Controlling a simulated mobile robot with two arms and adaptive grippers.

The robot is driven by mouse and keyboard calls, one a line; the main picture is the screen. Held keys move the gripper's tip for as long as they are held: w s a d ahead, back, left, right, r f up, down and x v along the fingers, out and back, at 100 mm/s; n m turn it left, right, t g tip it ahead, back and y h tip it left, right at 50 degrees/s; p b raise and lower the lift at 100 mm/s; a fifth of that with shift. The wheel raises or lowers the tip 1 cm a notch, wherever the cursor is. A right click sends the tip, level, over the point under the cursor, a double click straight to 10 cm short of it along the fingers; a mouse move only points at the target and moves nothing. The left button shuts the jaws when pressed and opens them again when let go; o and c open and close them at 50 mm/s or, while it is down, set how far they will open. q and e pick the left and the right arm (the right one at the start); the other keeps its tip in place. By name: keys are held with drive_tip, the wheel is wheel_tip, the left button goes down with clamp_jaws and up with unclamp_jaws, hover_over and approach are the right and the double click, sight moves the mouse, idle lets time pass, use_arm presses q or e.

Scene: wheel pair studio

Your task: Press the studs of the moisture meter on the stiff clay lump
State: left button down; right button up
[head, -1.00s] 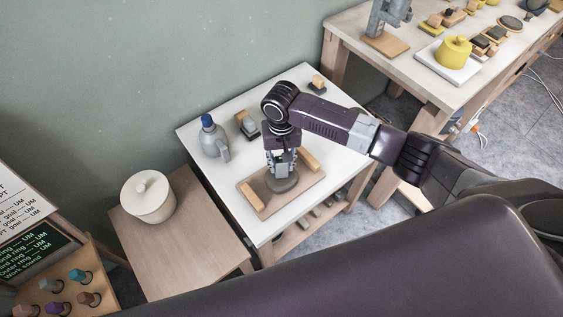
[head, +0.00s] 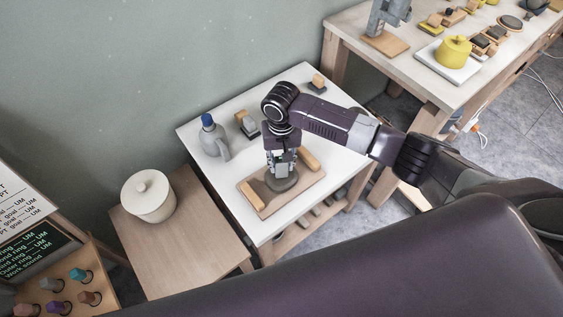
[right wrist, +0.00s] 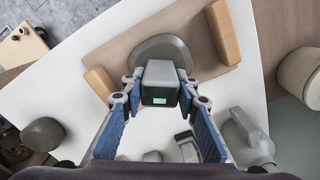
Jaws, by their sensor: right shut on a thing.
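My right gripper (head: 281,163) points down over the white table and is shut on the moisture meter. In the right wrist view the meter (right wrist: 160,84) is a grey box with a small pale-green display, held between the blue-padded fingers. The clay lump (head: 281,184) is a dark grey, flattened round on a brown board (head: 299,190), directly below the gripper. It also shows in the right wrist view (right wrist: 161,48), just beyond the meter. The studs are hidden, so I cannot tell whether they touch the clay. My left gripper is out of view.
Two wooden blocks (head: 252,196) (head: 309,159) flank the lump on the board. A grey bottle with a blue cap (head: 213,141) and small grey-and-wood items (head: 246,124) stand behind. A cream lidded pot (head: 148,196) stands on the lower wooden table at left.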

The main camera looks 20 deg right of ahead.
drive_tip(key=shift+s+f+p, duration=0.1)
drive_tip(key=shift+p, duration=0.25)
idle(1.3)
wheel_tip(320, 180, up, 7)
drive_tip(key=p, duration=0.8)
drive_tip(key=shift+p, duration=0.3)
